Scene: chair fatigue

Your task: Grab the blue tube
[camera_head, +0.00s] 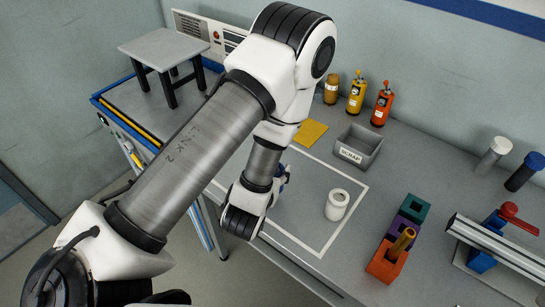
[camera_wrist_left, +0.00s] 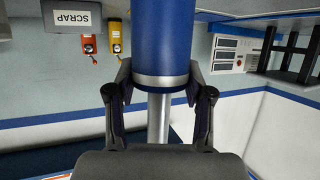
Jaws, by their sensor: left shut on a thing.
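The blue tube (camera_wrist_left: 160,35) fills the top middle of the left wrist view, with a silver band and a thinner grey rod below it. My left gripper (camera_wrist_left: 160,75) has a finger on each side of the tube and is shut on it near the band. In the head view my left arm hides most of the gripper and tube; only a small blue patch (camera_head: 283,178) shows beside the wrist, above the marked table area. My right gripper is not in view.
A white roll (camera_head: 338,205) stands inside the white outline. The scrap bin (camera_head: 359,147), orange, purple and green blocks (camera_head: 386,265), bottles (camera_head: 382,104) and a clamped metal tube (camera_head: 500,246) are on the bench (camera_head: 440,165). A small stool (camera_head: 163,47) stands at the back left.

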